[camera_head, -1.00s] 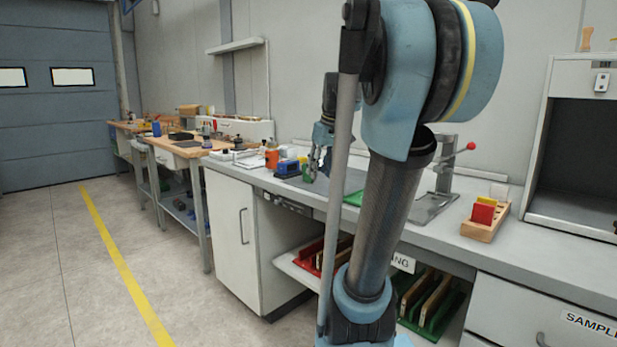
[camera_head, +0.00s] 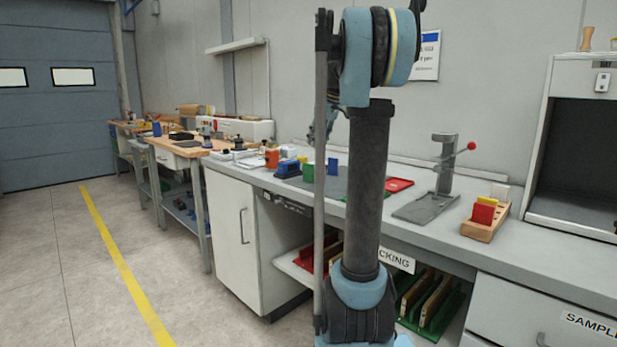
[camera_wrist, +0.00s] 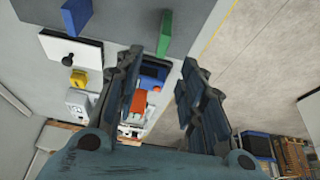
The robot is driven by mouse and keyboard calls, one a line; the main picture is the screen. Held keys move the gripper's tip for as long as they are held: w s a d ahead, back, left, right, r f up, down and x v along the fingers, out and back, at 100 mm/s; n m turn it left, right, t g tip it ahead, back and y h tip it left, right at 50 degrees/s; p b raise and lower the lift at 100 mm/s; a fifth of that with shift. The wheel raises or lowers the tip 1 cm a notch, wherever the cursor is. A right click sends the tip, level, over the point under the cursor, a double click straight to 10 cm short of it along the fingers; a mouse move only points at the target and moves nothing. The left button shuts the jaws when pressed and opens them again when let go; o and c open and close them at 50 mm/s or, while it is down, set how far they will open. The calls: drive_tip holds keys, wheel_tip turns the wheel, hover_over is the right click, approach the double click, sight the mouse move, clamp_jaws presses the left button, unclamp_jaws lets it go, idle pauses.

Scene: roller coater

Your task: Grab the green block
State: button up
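The green block (camera_head: 308,172) stands upright on the counter, beside a blue block (camera_head: 333,166). In the wrist view the green block (camera_wrist: 165,33) shows beyond the fingertips, roughly in line with the gap between them, and the blue block (camera_wrist: 76,15) is at the upper left. My gripper (camera_wrist: 160,70) is open with nothing between its fingers. In the head view it is partly hidden behind my arm, above the counter near the blocks and apart from them.
A blue device (camera_head: 287,168) and an orange item (camera_head: 272,158) stand left of the blocks. A red tray (camera_head: 398,185), a lever press (camera_head: 443,175) and a wooden holder (camera_head: 484,226) with red and yellow pieces are to the right. The counter's front edge is close to the blocks.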

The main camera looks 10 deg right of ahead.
sight(309, 164)
drive_tip(key=x, duration=1.2)
drive_tip(key=shift+a+f, duration=0.15)
drive_tip(key=shift+f, duration=0.15)
clamp_jaws()
